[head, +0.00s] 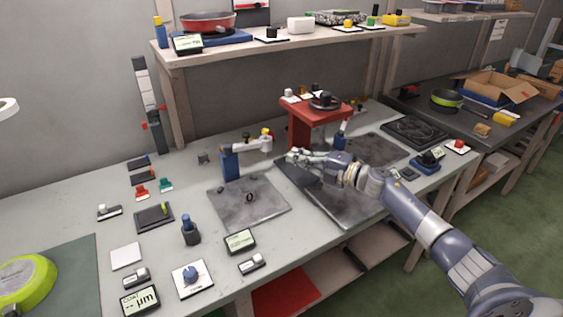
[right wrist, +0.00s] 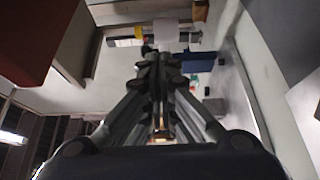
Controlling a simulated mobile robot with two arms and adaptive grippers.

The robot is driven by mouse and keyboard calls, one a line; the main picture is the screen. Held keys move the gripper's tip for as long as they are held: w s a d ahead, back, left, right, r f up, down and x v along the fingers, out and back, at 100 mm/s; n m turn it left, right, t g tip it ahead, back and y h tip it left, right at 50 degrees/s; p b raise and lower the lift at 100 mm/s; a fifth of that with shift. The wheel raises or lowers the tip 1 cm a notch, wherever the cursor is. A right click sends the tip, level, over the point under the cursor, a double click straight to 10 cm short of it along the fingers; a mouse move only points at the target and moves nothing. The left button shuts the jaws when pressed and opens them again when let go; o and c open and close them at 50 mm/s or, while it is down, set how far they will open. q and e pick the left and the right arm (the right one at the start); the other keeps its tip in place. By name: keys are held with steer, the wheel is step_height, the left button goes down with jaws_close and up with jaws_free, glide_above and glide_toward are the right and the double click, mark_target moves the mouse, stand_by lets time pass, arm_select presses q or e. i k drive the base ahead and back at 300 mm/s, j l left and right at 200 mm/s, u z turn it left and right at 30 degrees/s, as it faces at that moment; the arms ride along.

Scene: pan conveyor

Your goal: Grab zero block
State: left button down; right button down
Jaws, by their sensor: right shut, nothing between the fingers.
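I cannot tell for sure which thing is the zero block. A flat white square block (head: 126,256) lies at the front left of the bench, next to the display marked COAT and µm (head: 140,299). A small dark ring shape (head: 249,198) shows on the left grey plate (head: 262,212). My right gripper (head: 290,156) is over the middle of the bench, between the blue post with the white arm (head: 232,166) and the red stand (head: 303,115). In the right wrist view its fingers (right wrist: 160,60) are together, with nothing seen between them. My left gripper is out of view.
A green pan (head: 27,283) lies at far left. A shelf (head: 290,47) with a red pan (head: 208,21) overhangs the back.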

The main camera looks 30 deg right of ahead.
mark_target(247, 192)
steer(key=k+l, duration=0.8)
steer(key=k, duration=0.05)
